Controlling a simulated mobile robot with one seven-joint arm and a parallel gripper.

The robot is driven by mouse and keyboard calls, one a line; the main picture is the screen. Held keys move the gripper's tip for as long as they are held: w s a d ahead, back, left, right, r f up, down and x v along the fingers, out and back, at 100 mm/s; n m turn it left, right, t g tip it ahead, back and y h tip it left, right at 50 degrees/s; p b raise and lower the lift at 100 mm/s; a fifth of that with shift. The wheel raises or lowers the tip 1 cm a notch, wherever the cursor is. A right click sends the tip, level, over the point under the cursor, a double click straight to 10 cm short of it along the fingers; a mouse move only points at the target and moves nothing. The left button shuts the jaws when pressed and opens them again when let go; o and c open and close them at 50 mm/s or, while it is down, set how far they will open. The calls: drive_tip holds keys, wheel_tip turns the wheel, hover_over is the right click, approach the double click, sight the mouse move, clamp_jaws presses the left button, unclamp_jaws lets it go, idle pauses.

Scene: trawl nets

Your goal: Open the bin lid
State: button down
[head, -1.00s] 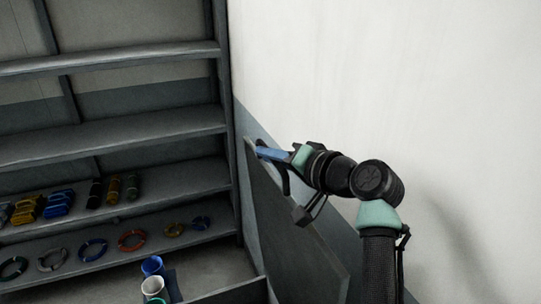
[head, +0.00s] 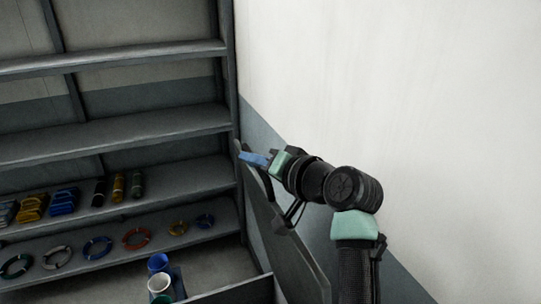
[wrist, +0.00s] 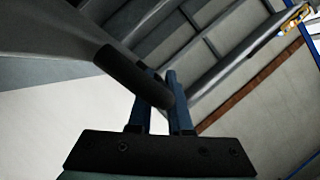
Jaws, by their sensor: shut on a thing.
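The bin lid (head: 283,243) is a grey panel standing steeply raised along the right side, close to the wall, in the head view. My gripper (head: 250,158), with blue fingers, is at the lid's upper far end. In the wrist view, my gripper (wrist: 163,92) is shut on a dark round bar, the lid's handle (wrist: 133,74), which joins a grey panel. The bin (head: 232,292) shows only as a grey wall edge at the bottom; its inside is mostly out of frame.
Grey shelves (head: 120,130) fill the left, with coloured rings, blue and yellow items and several small cylinders. Blue and white cups (head: 159,284) stand near the bin at the bottom. A pale wall (head: 400,120) is close on the right of my arm.

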drive_tip(key=shift+n, duration=0.3)
drive_tip(key=a, duration=0.1)
drive_tip(key=s+a, duration=0.1)
drive_tip(key=a+f, duration=0.1)
drive_tip(key=a, duration=0.1)
drive_tip(key=shift+s, duration=0.35)
drive_tip(key=c, duration=1.3)
unclamp_jaws()
drive_tip(key=shift+a, duration=0.15)
drive_tip(key=o, duration=0.5)
drive_tip(key=shift+c, duration=0.2)
